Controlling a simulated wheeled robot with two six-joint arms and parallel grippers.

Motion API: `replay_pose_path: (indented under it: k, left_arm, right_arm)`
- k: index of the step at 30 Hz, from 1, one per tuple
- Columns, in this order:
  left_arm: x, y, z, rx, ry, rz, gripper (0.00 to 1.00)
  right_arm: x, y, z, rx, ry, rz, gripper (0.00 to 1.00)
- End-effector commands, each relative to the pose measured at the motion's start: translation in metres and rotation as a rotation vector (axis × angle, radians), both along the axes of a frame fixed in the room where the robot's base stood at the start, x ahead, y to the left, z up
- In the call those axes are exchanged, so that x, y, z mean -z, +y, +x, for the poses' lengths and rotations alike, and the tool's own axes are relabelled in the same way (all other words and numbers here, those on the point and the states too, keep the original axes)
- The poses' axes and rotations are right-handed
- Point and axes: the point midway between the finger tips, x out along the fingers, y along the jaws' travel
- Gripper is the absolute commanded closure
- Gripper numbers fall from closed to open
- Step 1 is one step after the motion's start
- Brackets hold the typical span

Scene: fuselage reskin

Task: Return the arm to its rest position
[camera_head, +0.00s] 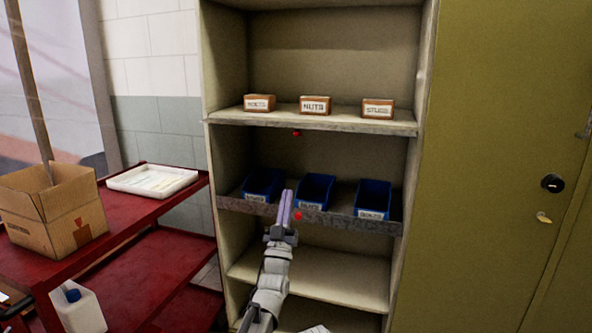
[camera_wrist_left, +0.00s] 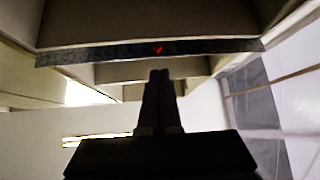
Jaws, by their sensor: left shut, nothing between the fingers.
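My left gripper (camera_head: 285,208) is in front of the shelf unit (camera_head: 322,262), at the height of the shelf with the blue bins. Its fingers are together with nothing between them. In the left wrist view the closed fingers (camera_wrist_left: 160,78) point toward a shelf edge (camera_wrist_left: 110,53) with a red mark on it. My left arm (camera_head: 270,290) reaches up from the bottom of the head view. My right gripper is not in view.
Blue bins (camera_head: 315,190) stand on the middle shelf, close to the gripper. Small labelled boxes (camera_head: 316,105) sit on the shelf above. A red cart (camera_head: 140,215) with a cardboard box (camera_head: 55,212) and a white tray (camera_head: 152,180) stands left. An olive cabinet (camera_head: 490,160) is right.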

Motion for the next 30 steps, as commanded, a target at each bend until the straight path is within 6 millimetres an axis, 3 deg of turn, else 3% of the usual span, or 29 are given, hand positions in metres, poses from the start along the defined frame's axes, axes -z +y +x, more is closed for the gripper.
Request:
replay_pose_path:
  k: [5, 7, 10, 13, 17, 21, 24, 30]
  left_arm:
    - [0.059, 0.018, 0.02, -0.028, 0.317, 0.082, 1.0]
    - [0.093, 0.027, 0.024, -0.04, 0.477, 0.119, 1.0]
    - [0.143, 0.042, 0.02, -0.053, 0.705, 0.169, 1.0]
    - [0.194, 0.059, 0.004, -0.065, 0.934, 0.215, 1.0]
    - [0.257, 0.081, -0.035, -0.072, 1.234, 0.266, 1.0]
    - [0.312, 0.105, -0.094, -0.071, 1.547, 0.313, 1.0]
    - [0.336, 0.117, -0.134, -0.065, 1.724, 0.334, 1.0]
    - [0.361, 0.133, -0.2, -0.047, 1.988, 0.357, 1.0]
  right_arm:
    - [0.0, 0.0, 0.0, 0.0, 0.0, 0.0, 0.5]
    - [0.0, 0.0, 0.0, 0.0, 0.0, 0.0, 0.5]
    - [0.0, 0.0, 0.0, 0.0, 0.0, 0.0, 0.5]
    - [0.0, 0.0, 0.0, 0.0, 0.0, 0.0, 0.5]
    - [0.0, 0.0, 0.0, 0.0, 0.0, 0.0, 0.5]
    - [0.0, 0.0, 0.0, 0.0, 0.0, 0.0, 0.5]
    - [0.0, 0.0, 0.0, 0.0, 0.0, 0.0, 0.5]
    - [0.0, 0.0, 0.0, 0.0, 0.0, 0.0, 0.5]
